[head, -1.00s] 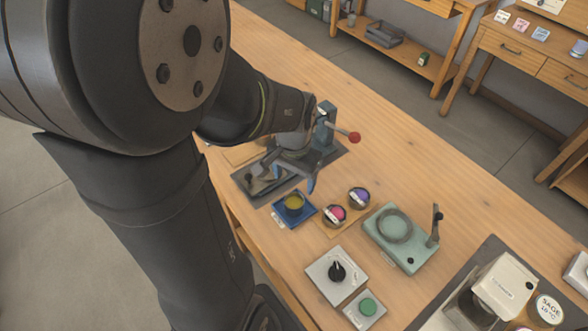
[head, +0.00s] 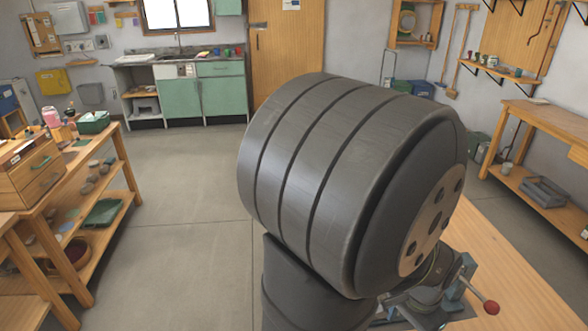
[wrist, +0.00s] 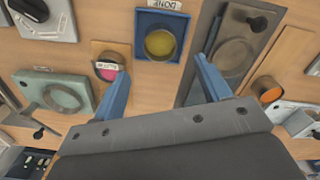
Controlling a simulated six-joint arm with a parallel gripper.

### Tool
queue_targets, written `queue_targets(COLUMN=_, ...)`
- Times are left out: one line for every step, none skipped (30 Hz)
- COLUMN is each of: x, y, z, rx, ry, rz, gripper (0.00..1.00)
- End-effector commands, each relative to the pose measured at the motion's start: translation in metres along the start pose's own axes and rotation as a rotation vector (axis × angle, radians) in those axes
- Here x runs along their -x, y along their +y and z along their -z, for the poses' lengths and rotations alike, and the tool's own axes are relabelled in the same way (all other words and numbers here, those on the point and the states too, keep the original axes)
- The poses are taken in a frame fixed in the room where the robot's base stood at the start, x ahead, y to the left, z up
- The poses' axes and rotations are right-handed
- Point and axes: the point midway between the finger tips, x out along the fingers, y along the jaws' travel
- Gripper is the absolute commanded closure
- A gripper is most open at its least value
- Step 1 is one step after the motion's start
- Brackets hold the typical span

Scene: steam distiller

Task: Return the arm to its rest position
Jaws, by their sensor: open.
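My gripper (wrist: 161,66) is open and empty in the wrist view, its two blue fingers spread above the workbench. A cup of yellow contents (wrist: 159,43) sits in a blue tray (wrist: 143,24) labelled DONE, ahead of and between the fingertips. A cup with pink contents (wrist: 107,70) stands on a wooden board (wrist: 122,49) near the left finger. In the head view my large dark arm joint fills the middle and hides much of the bench and gripper.
A press with a red-knobbed lever (head: 491,307) stands on the bench (head: 535,300), partly behind my arm. The wrist view shows a green device with a ring (wrist: 45,82) at left and an orange-filled cup (wrist: 268,92) at right. Open floor (head: 190,205) lies left of my arm.

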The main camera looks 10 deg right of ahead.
Motion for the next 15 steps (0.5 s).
queue_targets(x=-0.01, y=0.0, z=-0.001, rx=0.0, ry=-0.005, rz=-0.001, gripper=0.3)
queue_targets(x=-0.015, y=0.0, z=-0.001, rx=0.0, ry=-0.005, rz=-0.001, gripper=0.3)
queue_targets(x=-0.021, y=0.0, z=-0.001, rx=0.0, ry=-0.005, rz=-0.001, gripper=0.3)
queue_targets(x=-0.026, y=0.0, z=-0.001, rx=0.0, ry=-0.006, rz=-0.001, gripper=0.3)
queue_targets(x=-0.03, y=0.0, z=-0.001, rx=0.0, ry=-0.004, rz=-0.001, gripper=0.3)
queue_targets(x=-0.036, y=0.0, z=-0.001, rx=0.0, ry=-0.005, rz=-0.001, gripper=0.3)
queue_targets(x=-0.04, y=0.0, z=-0.001, rx=0.0, ry=-0.004, rz=-0.001, gripper=0.3)
queue_targets(x=-0.045, y=0.0, z=-0.001, rx=0.0, ry=-0.005, rz=-0.001, gripper=0.3)
queue_targets(x=-0.051, y=0.0, z=-0.001, rx=0.0, ry=-0.004, rz=-0.001, gripper=0.3)
queue_targets(x=-0.055, y=0.0, z=-0.001, rx=0.0, ry=-0.004, rz=-0.001, gripper=0.3)
queue_targets(x=-0.059, y=0.0, z=-0.001, rx=0.0, ry=-0.004, rz=-0.001, gripper=0.3)
queue_targets(x=-0.065, y=0.0, z=-0.001, rx=0.0, ry=-0.004, rz=-0.001, gripper=0.3)
queue_targets(x=-0.069, y=0.0, z=-0.001, rx=0.0, ry=-0.004, rz=-0.001, gripper=0.3)
queue_targets(x=-0.073, y=0.0, z=-0.001, rx=0.0, ry=-0.005, rz=-0.001, gripper=0.3)
queue_targets(x=-0.077, y=0.0, z=-0.001, rx=0.0, ry=-0.004, rz=-0.001, gripper=0.3)
